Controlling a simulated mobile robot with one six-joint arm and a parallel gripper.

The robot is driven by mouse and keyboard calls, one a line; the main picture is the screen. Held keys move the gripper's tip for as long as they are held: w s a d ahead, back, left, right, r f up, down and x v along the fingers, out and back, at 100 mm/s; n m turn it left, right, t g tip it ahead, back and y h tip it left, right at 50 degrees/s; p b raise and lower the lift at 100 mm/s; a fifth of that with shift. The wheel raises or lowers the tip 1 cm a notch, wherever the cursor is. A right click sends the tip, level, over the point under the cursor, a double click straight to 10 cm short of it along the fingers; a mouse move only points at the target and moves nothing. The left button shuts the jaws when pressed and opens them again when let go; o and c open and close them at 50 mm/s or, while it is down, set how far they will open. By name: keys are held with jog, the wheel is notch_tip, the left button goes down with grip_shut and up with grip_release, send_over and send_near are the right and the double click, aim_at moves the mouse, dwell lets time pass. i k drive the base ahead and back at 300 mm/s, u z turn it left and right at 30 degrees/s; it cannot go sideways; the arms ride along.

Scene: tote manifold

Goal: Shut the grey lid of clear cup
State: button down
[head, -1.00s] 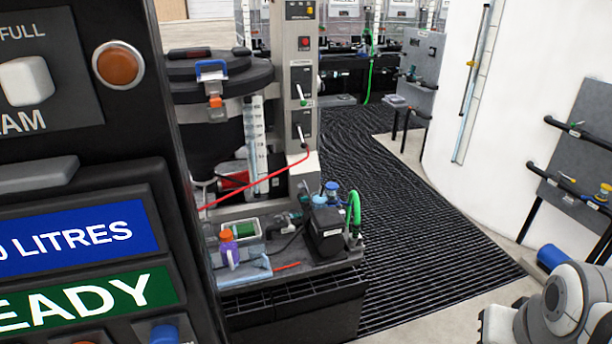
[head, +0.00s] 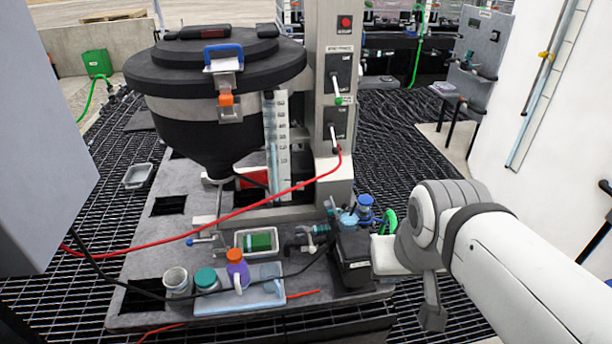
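A pale, greyish cup (head: 177,281) stands at the front left of the grey bench plate. It may be the clear cup; it is too small to tell whether a grey lid is on it or how the lid sits. A jar with a teal lid (head: 206,278) and a purple bottle with an orange cap (head: 237,270) stand close to its right. My white and grey arm comes in from the lower right, its near joint to the right of the bench. No gripper fingers can be made out. The arm is well apart from the cup.
A black hopper (head: 210,70) with a blue-handled latch stands behind the cup. A red hose (head: 250,207) and a black cable cross the bench. A green-filled tray (head: 258,242) and a black box (head: 353,258) stand between cup and arm. A grey cabinet edge (head: 45,140) is at left.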

aim_at(329, 204)
jog(key=u, duration=0.1)
jog(key=i, duration=0.85)
jog(key=u, duration=0.2)
